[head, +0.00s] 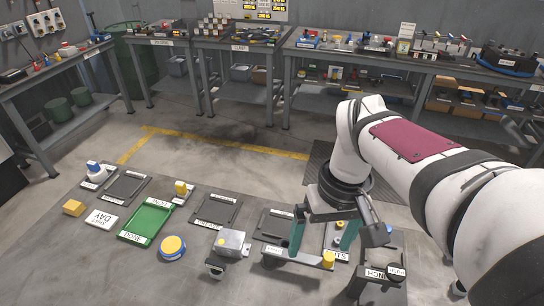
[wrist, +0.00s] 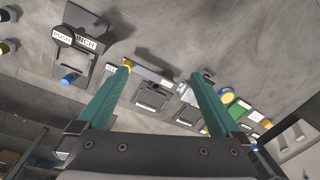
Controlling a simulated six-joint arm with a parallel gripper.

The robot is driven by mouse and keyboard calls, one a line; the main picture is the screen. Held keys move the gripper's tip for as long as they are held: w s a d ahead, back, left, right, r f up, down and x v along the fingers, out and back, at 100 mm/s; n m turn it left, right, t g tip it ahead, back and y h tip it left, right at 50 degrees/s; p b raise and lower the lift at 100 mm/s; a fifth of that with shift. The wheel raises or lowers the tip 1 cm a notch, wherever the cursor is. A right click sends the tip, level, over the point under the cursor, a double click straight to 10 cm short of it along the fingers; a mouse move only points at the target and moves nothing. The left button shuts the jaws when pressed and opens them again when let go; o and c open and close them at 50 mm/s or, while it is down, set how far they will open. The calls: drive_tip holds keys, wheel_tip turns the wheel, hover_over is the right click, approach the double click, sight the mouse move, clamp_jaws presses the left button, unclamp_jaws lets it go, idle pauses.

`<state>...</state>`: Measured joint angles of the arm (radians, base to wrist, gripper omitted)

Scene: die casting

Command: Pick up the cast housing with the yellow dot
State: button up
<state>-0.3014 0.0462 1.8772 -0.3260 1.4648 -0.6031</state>
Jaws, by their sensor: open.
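A grey metal block that looks like a cast housing (head: 231,242) sits on the floor-level work area, left of my gripper in the head view. I cannot make out a yellow dot on it. In the wrist view a pale block (wrist: 184,91), likely the same one, shows close to the right finger. My gripper (head: 320,250) has two teal fingers spread apart with nothing held between them. It points down above the station row, right of the block. In the wrist view the open fingers (wrist: 160,71) frame a dark square tray. My arm and fingers hide part of the right-hand stations.
A yellow cylinder (head: 328,259) stands near the right finger. A punch station (head: 385,270) is at right. A yellow-topped disc (head: 172,246), a green tray (head: 147,222) and dark trays (head: 215,209) lie to the left. Cluttered benches (head: 240,45) line the back. Open floor lies between.

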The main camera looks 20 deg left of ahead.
drive_tip(key=w+a+f+n, duration=0.2)
drive_tip(key=w+a+n, duration=0.35)
drive_tip(key=a, duration=0.25)
drive_tip(key=n, duration=0.8)
approach(230, 238)
drive_tip(key=shift+h, duration=0.4)
drive_tip(key=f, duration=1)
drive_tip(key=shift+s+a+f, duration=0.2)
drive_tip(key=shift+a+f, duration=0.15)
drive_tip(key=shift+r, duration=0.1)
clamp_jaws()
